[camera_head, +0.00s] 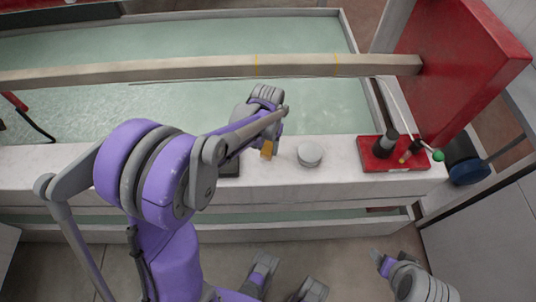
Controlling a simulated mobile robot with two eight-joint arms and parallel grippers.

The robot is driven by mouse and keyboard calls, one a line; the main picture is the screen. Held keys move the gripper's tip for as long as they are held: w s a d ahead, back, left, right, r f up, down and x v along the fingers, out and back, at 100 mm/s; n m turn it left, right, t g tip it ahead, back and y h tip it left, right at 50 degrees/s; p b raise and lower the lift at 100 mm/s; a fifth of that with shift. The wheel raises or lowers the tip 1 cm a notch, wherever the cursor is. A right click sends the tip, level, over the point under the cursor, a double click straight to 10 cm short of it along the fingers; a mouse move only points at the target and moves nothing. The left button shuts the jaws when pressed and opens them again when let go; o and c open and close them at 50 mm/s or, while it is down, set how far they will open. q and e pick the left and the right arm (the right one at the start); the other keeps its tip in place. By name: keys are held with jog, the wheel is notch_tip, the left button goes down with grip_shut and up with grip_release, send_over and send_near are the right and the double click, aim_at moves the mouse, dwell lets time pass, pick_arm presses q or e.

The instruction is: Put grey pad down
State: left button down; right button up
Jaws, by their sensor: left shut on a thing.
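My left gripper (268,132) is over the white ledge in front of the glass bed, largely hidden behind my own forearm. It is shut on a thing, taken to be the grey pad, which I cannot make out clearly. A small tan block (267,150) shows just below the gripper; I cannot tell whether they touch. A round grey disc (309,154) lies on the ledge to the right, apart from the gripper. My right gripper (381,261) is low at the bottom right, away from the ledge; its jaws are too small to judge.
A dark flat piece (230,169) on the ledge is partly hidden by my arm. A red tray (391,156) with a dark cylinder and a green-knobbed rod is at the right. A long beam (200,69) crosses the bed, ending at a red panel (462,65).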

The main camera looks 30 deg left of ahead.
aim_at(268, 154)
pick_arm(q)
jog(key=shift+f+b, duration=0.3)
jog(key=shift+f, duration=1.75)
jog(key=shift+f, duration=0.1)
jog(key=c, duration=0.8)
grip_release()
jog(key=shift+f, duration=0.1)
jog(key=o, duration=0.4)
jog(key=shift+o, duration=0.2)
